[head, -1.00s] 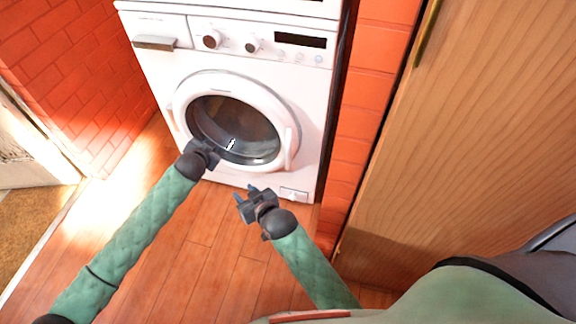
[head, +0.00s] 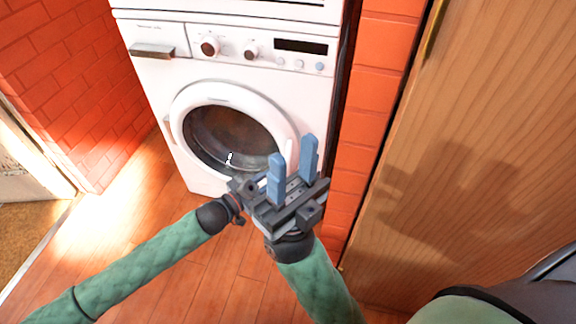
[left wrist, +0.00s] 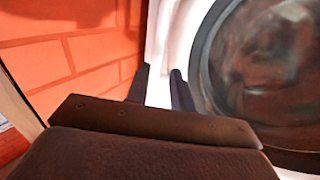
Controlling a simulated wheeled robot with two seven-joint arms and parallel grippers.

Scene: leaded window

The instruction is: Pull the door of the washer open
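The white washer (head: 165,80) stands at the back, its round door (head: 215,130) with dark glass looking shut. My left gripper (head: 240,183) is low before the door, partly hidden by the right one. In the left wrist view its fingers (left wrist: 159,68) stand apart, empty, with the door glass (left wrist: 265,65) at right.
A brick wall (head: 60,70) is left of the washer and a brick strip (head: 370,120) is right of it. A wooden cabinet (head: 480,120) fills the right side. The wooden floor (head: 150,215) is clear at left.

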